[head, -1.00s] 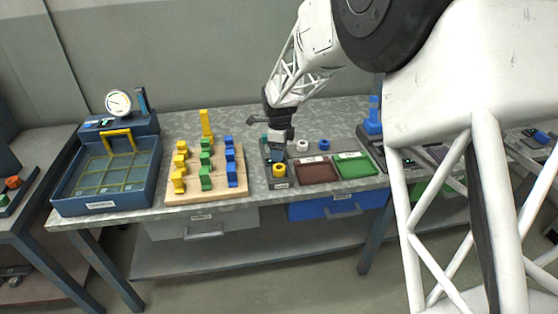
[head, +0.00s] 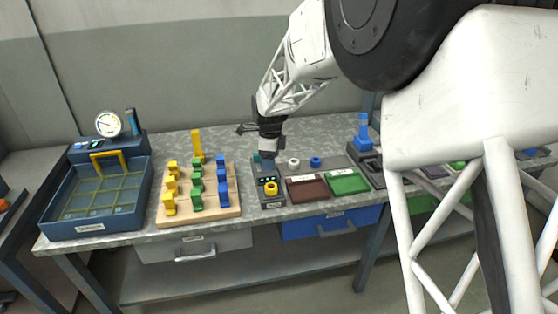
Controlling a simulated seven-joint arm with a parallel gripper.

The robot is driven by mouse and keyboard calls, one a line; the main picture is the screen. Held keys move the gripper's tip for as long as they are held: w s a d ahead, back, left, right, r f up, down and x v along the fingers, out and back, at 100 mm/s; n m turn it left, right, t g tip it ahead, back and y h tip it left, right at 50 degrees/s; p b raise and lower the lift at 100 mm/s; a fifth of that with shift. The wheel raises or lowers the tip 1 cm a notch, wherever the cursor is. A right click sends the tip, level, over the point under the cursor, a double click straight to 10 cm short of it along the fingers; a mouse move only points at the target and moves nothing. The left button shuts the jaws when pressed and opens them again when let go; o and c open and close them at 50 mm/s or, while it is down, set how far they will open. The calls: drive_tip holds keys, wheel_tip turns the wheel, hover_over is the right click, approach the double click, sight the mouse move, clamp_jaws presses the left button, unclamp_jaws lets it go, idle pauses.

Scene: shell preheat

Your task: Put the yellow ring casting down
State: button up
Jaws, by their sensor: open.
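The yellow ring casting (head: 271,188) sits at the front end of a narrow dark device (head: 271,202) with small green displays. My gripper (head: 268,155) is above the back part of that device, behind the yellow ring and apart from it. Its jaws are small and dark in this view, open, with nothing seen between them.
A brown tray (head: 308,189) and a green tray (head: 348,182) stand right of the device. A wooden board (head: 228,212) with yellow, green and blue pieces stands to the left. Further left is a blue basin (head: 58,226) with a gauge (head: 108,124).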

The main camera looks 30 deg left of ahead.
drive_tip(key=shift+d, duration=0.1)
idle(0.3)
drive_tip(key=s+d+r+n, duration=0.15)
drive_tip(key=d+r, duration=0.35)
drive_tip(key=d, duration=0.7)
drive_tip(key=s+d+r+n+t, duration=0.1)
drive_tip(key=d+r+n, duration=0.35)
drive_tip(key=d, duration=0.85)
drive_tip(key=s+d+r, duration=0.1)
drive_tip(key=d+r, duration=0.6)
drive_tip(key=d, duration=0.5)
drive_tip(key=s+d+r+n+t, duration=0.1)
drive_tip(key=s+d+n, duration=0.1)
drive_tip(key=s+d, duration=0.45)
drive_tip(key=s+d+r+n, duration=0.15)
drive_tip(key=s+d, duration=0.25)
drive_tip(key=d, duration=0.6)
drive_tip(key=s+d+f+n, duration=0.2)
drive_tip(key=s+d, duration=0.3)
drive_tip(key=s, duration=0.2)
drive_tip(key=s+d+f+n, duration=0.1)
drive_tip(key=s+d+n, duration=0.1)
drive_tip(key=s+d, duration=0.3)
drive_tip(key=s, duration=0.3)
drive_tip(key=shift+s+d+f+t, duration=0.15)
drive_tip(key=shift+f+t, duration=0.15)
drive_tip(key=shift+f, duration=0.1)
